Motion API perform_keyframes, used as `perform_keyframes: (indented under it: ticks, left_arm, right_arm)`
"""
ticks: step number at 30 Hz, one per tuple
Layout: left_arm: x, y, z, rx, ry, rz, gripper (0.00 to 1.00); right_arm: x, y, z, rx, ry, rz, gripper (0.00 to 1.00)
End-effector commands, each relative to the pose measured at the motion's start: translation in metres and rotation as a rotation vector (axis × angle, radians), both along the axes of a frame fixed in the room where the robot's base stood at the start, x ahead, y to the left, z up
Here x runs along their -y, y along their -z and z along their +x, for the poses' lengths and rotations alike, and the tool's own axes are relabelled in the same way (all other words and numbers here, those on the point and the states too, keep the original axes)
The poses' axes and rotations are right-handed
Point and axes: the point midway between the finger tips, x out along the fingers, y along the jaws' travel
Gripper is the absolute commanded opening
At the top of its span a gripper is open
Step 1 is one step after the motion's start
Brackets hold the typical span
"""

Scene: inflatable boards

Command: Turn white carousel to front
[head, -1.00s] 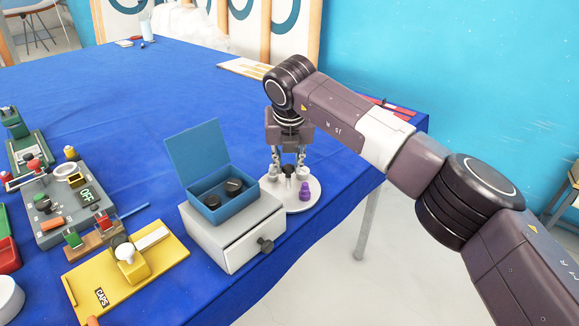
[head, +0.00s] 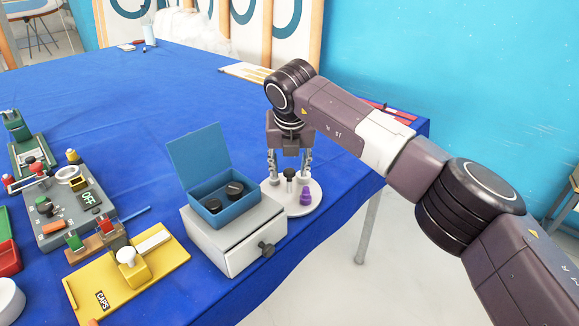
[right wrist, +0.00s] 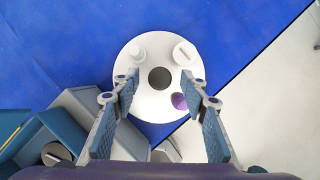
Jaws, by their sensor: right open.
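The white carousel (head: 316,205) is a round disc on the blue table near its right edge, just right of the grey drawer box. A black knob (head: 289,174) stands at its middle, and a purple piece (head: 306,196) sits near its front. In the right wrist view, the carousel (right wrist: 152,107) also carries a white round piece (right wrist: 138,52) and a white slotted piece (right wrist: 184,52) on its far side. My right gripper (head: 289,168) points down over the carousel. Its open fingers (right wrist: 160,90) are on either side of the black knob, apart from it. My left gripper is out of view.
The grey drawer box (head: 230,240) with an open blue box (head: 223,206) on top stands close left of the carousel. A yellow caps board (head: 150,280) and a grey switch panel (head: 65,212) lie further left. The table behind is mostly clear.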

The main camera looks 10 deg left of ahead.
Motion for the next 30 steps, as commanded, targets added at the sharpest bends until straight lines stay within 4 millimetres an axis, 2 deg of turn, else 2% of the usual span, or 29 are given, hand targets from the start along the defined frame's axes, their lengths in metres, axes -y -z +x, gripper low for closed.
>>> perform_keyframes:
  ticks: [5,12,18,24,30]
  left_arm:
    - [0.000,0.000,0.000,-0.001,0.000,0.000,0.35]
    - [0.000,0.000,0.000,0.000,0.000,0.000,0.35]
    - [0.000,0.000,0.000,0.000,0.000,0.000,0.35]
    - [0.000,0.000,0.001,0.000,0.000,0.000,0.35]
    - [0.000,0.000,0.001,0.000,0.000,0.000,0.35]
  right_arm:
    - [0.001,-0.017,-0.006,0.003,-0.001,0.001,0.40]
    - [0.004,-0.065,-0.025,0.005,0.000,0.001,0.40]
    - [0.006,-0.096,-0.038,0.004,0.000,0.001,0.40]
    - [0.007,-0.110,-0.045,0.002,0.000,0.000,0.40]
    - [0.007,-0.111,-0.045,0.001,0.001,0.001,0.40]
